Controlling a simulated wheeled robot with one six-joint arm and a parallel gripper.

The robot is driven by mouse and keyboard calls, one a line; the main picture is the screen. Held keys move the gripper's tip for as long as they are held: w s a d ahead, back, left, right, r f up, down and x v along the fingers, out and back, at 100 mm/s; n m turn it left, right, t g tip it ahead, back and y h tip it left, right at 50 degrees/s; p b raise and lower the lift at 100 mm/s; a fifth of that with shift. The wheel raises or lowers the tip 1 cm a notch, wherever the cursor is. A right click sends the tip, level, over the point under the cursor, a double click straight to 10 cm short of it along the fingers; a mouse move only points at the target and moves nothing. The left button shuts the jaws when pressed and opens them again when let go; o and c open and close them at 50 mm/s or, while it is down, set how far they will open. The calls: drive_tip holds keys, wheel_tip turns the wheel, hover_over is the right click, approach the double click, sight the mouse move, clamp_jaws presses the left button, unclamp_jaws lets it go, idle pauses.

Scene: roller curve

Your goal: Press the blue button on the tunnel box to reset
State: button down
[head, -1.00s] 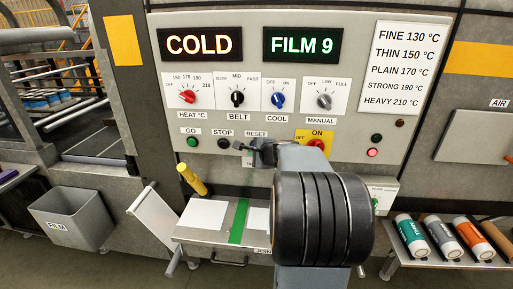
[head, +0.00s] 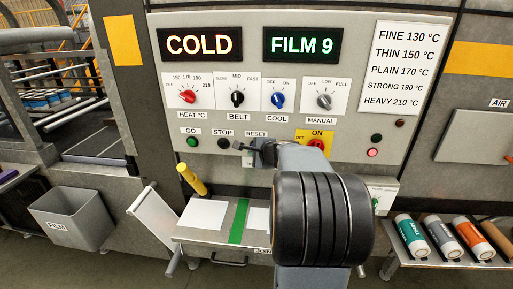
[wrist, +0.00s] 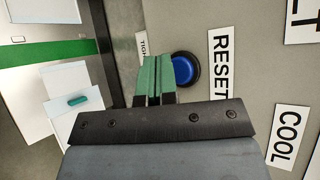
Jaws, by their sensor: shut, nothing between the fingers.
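The blue button (wrist: 185,69) in its black ring shows in the wrist view, on the grey panel beside the RESET label (wrist: 222,66). My gripper (wrist: 157,60) is shut and empty, its green fingers pressed together. In the wrist view the fingertips lie just left of the blue button and overlap the edge of its ring; I cannot tell whether they touch it. In the head view my gripper (head: 243,147) is just below the RESET label (head: 256,133), and the blue button is hidden behind it. The panel's COLD display (head: 200,44) and FILM 9 display (head: 302,45) are lit.
Left of the gripper are the green GO button (head: 192,141) and dark STOP button (head: 224,143). The red ON switch (head: 316,143) is to the right. Below are a yellow handle (head: 192,179) and a table with white sheets and a green strip (head: 239,220).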

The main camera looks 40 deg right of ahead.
drive_tip(key=shift+w+d, duration=0.1)
idle(0.6)
drive_tip(key=shift+w+d, duration=0.2)
drive_tip(key=shift+w+d, duration=0.3)
drive_tip(key=shift+w, duration=0.05)
idle(0.8)
drive_tip(key=shift+s, duration=0.1)
idle(0.4)
drive_tip(key=shift+s+a+b, duration=0.55)
drive_tip(key=shift+a+b, duration=0.05)
drive_tip(key=shift+s+a+b, duration=0.75)
drive_tip(key=shift+s+a, duration=1)
drive_tip(key=shift+s, duration=0.05)
